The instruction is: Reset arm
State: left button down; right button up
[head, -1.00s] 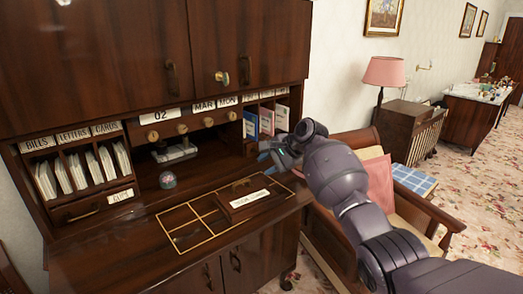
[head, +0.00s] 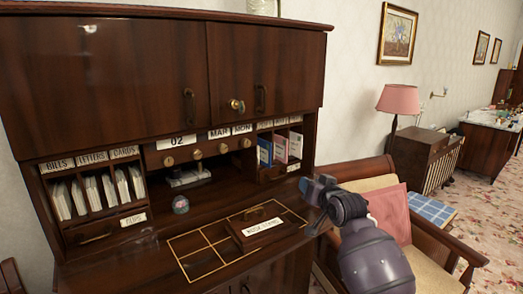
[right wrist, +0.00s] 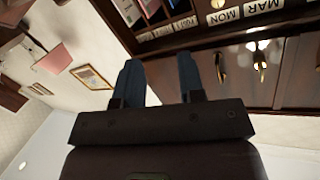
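My right gripper (head: 314,192) is at the right side of the desk, near the edge of its writing surface. In the right wrist view its two blue fingers (right wrist: 158,80) are apart with nothing between them. My left gripper is not in view. The dark wooden desk (head: 110,262) fills the left and middle of the head view. A wooden box with a white label (head: 262,229) sits on the gold-lined grid on its surface.
Upper cabinet doors (head: 150,75) are closed. Pigeonholes hold white envelopes (head: 108,190) on the left and coloured folders (head: 280,148) on the right. A wooden armchair with a pink cushion (head: 388,212) stands right of the desk, with a pink lamp (head: 398,100) behind it.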

jog(key=s+d+f+g+h, duration=0.1)
jog(key=s+d+f, duration=0.3)
jog(key=s+f, duration=0.7)
jog(key=s+d+f+g+h, duration=0.1)
jog(key=s+d+f, duration=0.4)
jog(key=s+f, duration=0.6)
jog(key=s+d+f+g+h, duration=0.2)
jog(key=s+f, duration=0.9)
jog(key=s, duration=1)
jog(key=d+h, duration=0.1)
jog(key=d, duration=0.1)
jog(key=shift+s+d+f+n, duration=0.2)
jog(key=shift+s+d+n, duration=0.1)
jog(key=shift+d+n, duration=0.1)
